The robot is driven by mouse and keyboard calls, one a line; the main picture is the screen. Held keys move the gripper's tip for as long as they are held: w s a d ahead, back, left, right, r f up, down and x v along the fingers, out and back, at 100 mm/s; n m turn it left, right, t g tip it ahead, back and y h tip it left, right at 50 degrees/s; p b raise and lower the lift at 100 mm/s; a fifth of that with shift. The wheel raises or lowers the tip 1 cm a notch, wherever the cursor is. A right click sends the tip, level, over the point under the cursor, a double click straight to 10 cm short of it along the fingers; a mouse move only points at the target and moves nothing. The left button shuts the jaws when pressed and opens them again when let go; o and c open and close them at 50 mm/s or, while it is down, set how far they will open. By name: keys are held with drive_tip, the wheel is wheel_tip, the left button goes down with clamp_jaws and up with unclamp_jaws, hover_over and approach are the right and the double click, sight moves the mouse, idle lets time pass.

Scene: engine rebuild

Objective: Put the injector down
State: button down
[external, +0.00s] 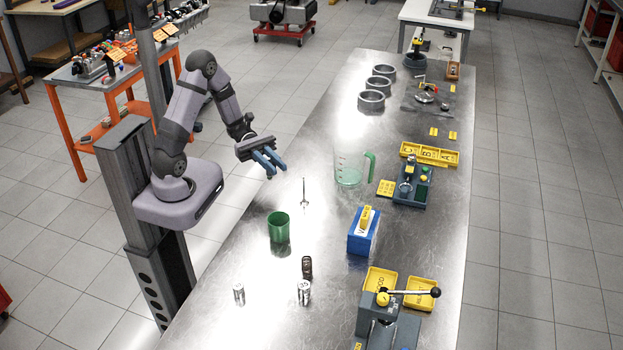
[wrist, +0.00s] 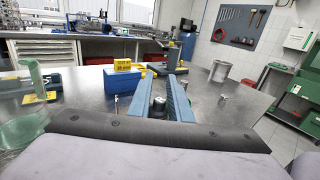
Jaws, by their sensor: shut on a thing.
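My gripper (external: 272,165) hangs above the left side of the metal table, well clear of its top. In the wrist view its two blue fingers (wrist: 159,85) point forward with a narrow gap between them. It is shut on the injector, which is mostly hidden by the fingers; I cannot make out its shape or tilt. A thin upright metal part (external: 304,193) stands on the table to the right of the fingertips, apart from them; I cannot tell exactly what it is.
A green cup (external: 279,228), a blue box (external: 362,236) with a yellow label and a clear jug (external: 348,173) stand nearby. Small metal cylinders (external: 304,291) and a dark brown part (external: 307,267) are nearer the front. Bare table (external: 325,225) lies between the cup and the box.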

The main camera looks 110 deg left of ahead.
drive_tip(key=w+a+r+n+t+y, duration=0.2)
drive_tip(key=w+a+n+t+y, duration=0.15)
drive_tip(key=a+n+y, duration=0.55)
drive_tip(key=shift+w+a+f+m+h, duration=0.15)
drive_tip(key=shift+a+f+m, duration=0.3)
drive_tip(key=shift+f, duration=1.2)
drive_tip(key=shift+s+a+f+m+h, duration=0.15)
drive_tip(key=shift+f+m, duration=0.45)
drive_tip(key=shift+f, duration=1.05)
drive_tip(key=shift+w+a+f+m+h, duration=0.15)
drive_tip(key=shift+a+f+m, duration=0.3)
drive_tip(key=shift+f, duration=1.2)
drive_tip(key=shift+d+f, duration=0.1)
drive_tip(key=shift+f, duration=0.05)
drive_tip(key=c, duration=1.6)
unclamp_jaws()
drive_tip(key=shift+c, duration=0.2)
drive_tip(key=s, duration=0.4)
drive_tip(key=s+a+b, duration=0.1)
drive_tip(key=s, duration=0.3)
drive_tip(key=s+b, duration=0.1)
drive_tip(key=s, duration=0.3)
drive_tip(key=shift+a, duration=0.4)
drive_tip(key=shift+r, duration=0.2)
